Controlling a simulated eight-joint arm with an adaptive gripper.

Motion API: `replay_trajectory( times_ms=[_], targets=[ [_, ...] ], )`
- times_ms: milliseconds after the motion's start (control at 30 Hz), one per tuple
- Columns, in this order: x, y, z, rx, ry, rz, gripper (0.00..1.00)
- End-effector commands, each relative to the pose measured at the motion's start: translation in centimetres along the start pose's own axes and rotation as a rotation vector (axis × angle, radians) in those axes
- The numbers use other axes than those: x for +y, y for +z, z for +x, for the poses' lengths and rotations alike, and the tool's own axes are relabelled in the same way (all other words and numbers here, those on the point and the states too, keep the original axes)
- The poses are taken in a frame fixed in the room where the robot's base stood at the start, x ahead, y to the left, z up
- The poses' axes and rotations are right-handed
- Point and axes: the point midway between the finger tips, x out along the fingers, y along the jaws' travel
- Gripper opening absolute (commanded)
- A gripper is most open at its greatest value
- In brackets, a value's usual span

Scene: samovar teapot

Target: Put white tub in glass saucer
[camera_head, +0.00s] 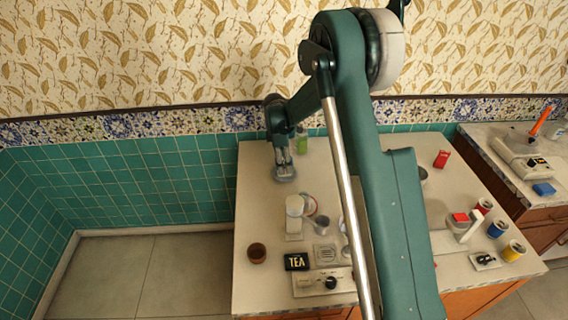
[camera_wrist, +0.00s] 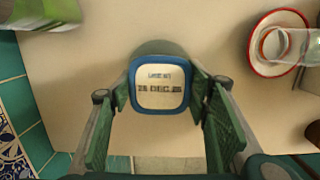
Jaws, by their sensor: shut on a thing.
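My gripper (camera_head: 284,174) is over the back left of the counter. In the wrist view its two green-padded fingers (camera_wrist: 160,92) are shut on a small tub (camera_wrist: 160,75) with a pale, printed face and a blue rim. It seems to be the white tub; its sides are mostly hidden. In the head view the tub shows small and greyish. A white saucer with a red rim (camera_wrist: 257,60) lies at the upper right of the wrist view, apart from the tub. A clear glass (camera_wrist: 292,45) stands on it. In the head view the saucer (camera_head: 311,199) is partly hidden behind a white cylinder.
The white cylinder (camera_head: 294,207) stands left of the saucer. A black TEA box (camera_head: 296,262), a brown cup (camera_head: 257,253) and a switch panel (camera_head: 330,283) are nearer the front. A green item (camera_wrist: 40,12) is at the wrist view's upper left. Bare counter separates tub and saucer.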

Motion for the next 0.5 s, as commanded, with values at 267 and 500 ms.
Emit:
replay_trajectory(
  times_ms=[267, 500],
  targets=[
    [0.01, -0.06, 0.48, 0.000, 0.000, 0.000, 0.31],
    [0.01, -0.07, 0.55, 0.000, 0.000, 0.000, 0.62]
  ],
)
